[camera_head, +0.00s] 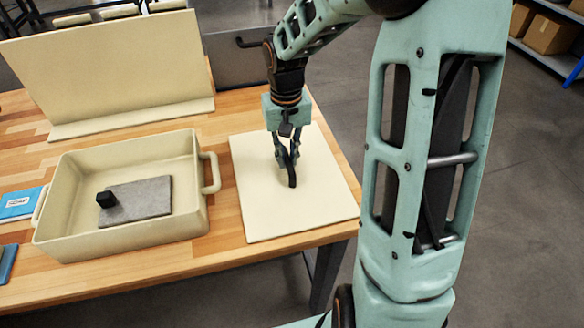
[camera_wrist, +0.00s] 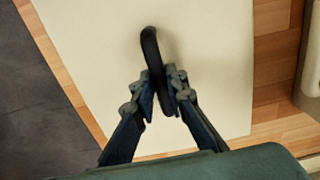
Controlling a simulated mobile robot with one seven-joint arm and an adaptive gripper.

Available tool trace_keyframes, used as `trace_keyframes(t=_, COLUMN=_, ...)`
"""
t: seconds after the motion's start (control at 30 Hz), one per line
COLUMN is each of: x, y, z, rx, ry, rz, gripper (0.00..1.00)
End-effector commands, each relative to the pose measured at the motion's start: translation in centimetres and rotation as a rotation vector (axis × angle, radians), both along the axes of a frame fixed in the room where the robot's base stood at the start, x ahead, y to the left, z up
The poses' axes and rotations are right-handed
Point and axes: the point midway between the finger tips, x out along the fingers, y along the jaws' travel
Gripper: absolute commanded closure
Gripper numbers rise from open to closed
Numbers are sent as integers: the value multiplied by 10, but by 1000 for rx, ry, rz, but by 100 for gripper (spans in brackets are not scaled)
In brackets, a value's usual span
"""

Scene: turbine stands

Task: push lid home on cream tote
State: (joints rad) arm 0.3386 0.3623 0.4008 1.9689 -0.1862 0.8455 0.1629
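The cream tote (camera_head: 130,235) stands open on the table, with a loop handle on each side. The lid is a flat cream panel (camera_head: 310,205) lying to the right of the tote, apart from it. It fills the middle of the wrist view (camera_wrist: 215,50). A curved black handle (camera_head: 292,178) rises from the lid, and it also shows in the wrist view (camera_wrist: 151,48). My gripper (camera_head: 287,160) is over the lid with its fingers closed around this handle.
A blue item (camera_head: 18,204) lies left of the tote. The lid is near the table's right edge.

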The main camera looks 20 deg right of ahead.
Motion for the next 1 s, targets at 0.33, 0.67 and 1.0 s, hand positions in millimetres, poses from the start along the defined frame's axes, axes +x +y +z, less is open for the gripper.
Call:
trace_keyframes(t=0.33, x=0, y=0, z=0, rx=0, ry=-1, rz=0, gripper=100)
trace_keyframes(t=0.67, x=0, y=0, z=17, rx=0, ry=-1, rz=0, gripper=100)
trace_keyframes(t=1.0, x=1, y=0, z=45, rx=0, ry=-2, rz=0, gripper=100)
